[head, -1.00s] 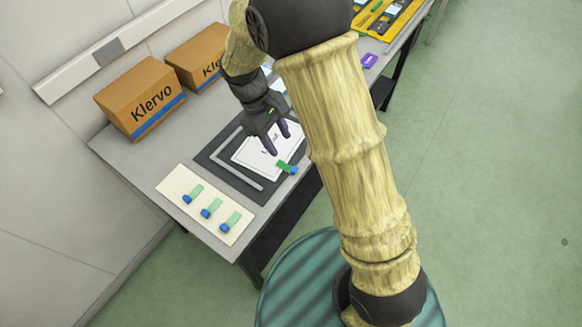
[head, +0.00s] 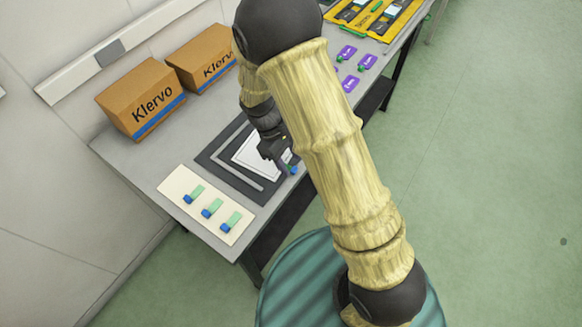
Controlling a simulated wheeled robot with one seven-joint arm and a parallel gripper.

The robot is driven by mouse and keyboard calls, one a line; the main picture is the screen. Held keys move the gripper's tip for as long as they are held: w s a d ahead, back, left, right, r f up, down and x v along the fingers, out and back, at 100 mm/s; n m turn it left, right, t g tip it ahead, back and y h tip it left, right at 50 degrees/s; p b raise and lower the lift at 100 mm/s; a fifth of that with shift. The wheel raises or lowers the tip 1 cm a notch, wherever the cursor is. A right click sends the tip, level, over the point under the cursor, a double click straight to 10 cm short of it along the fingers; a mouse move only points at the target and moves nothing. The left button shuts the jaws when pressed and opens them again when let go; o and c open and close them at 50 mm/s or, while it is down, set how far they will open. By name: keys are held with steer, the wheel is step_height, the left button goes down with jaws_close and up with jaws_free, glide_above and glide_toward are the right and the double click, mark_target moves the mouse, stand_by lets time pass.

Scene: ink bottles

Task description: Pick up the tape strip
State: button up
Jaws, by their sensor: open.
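A green tape strip with a blue end (head: 293,170) lies near the right corner of the dark mat (head: 258,194), mostly hidden by my gripper. Three similar green strips with blue ends (head: 193,193) lie in a row on a cream card (head: 176,184) at the table's front left. My gripper (head: 284,164) is open and points down over the single strip. Its fingers partly cover the strip, and I cannot tell whether they touch it. A white sheet (head: 243,157) lies on the mat behind my gripper.
Two cardboard boxes (head: 138,98) marked Klervo stand along the wall at the table's back. Several purple cards (head: 346,52) and a yellow tray (head: 388,22) lie farther along the table.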

steer(key=shift+x, duration=1.4)
steer(key=shift+w, duration=0.1)
steer(key=c, duration=0.8)
